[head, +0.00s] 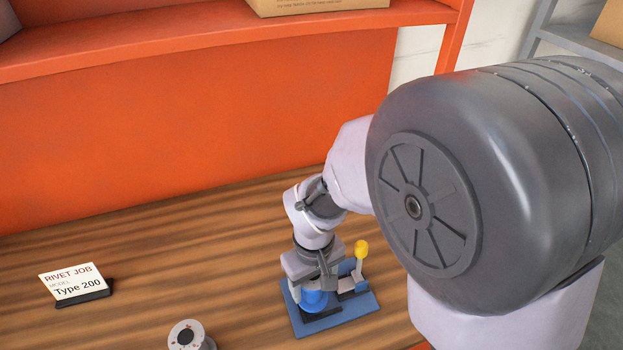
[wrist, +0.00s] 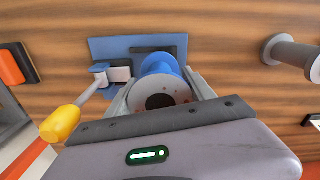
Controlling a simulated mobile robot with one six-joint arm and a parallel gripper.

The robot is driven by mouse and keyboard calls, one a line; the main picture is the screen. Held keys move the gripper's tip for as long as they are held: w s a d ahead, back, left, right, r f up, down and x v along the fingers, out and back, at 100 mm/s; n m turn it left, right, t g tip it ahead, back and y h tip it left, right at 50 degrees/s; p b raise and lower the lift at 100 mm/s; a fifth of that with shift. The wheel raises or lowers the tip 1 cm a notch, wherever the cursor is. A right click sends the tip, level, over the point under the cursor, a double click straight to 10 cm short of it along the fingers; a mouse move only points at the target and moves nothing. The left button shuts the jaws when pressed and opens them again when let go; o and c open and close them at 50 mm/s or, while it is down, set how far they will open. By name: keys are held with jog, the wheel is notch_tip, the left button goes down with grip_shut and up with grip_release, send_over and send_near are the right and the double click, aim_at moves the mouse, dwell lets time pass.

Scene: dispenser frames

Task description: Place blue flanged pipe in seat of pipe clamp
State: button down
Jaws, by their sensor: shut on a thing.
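The blue flanged pipe (head: 314,300) is in my gripper, low over the blue base of the pipe clamp (head: 357,309). In the wrist view the pipe (wrist: 160,66) shows its round end with a dark bore, between the two fingers of my gripper (wrist: 160,97). My gripper is shut on it. The clamp's base (wrist: 105,47) lies behind the pipe, with a dark seat block partly covered by it. The clamp's lever with a yellow knob (wrist: 60,124) stands at the left. I cannot tell whether the pipe touches the seat.
A grey flanged pipe (head: 186,337) stands on the wooden table (head: 215,275), left of the clamp. A sign card (head: 75,283) reading "RIVET JOB" stands farther left. An orange back panel (head: 200,130) and shelf with a cardboard box (head: 315,4) rise behind.

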jog(key=shift+w+d+f, duration=0.15)
jog(key=shift+w+d, duration=0.15)
jog(key=shift+w, duration=0.2)
jog(key=shift+w+d+f, duration=0.15)
jog(key=shift+w+d, duration=0.15)
jog(key=shift+w, duration=0.2)
notch_tip(320, 180, down, 3)
jog(key=shift+f+b, duration=0.2)
jog(key=shift+b, duration=0.95)
jog(key=shift+r, duration=0.15)
jog(key=shift+c, duration=1.8)
grip_release()
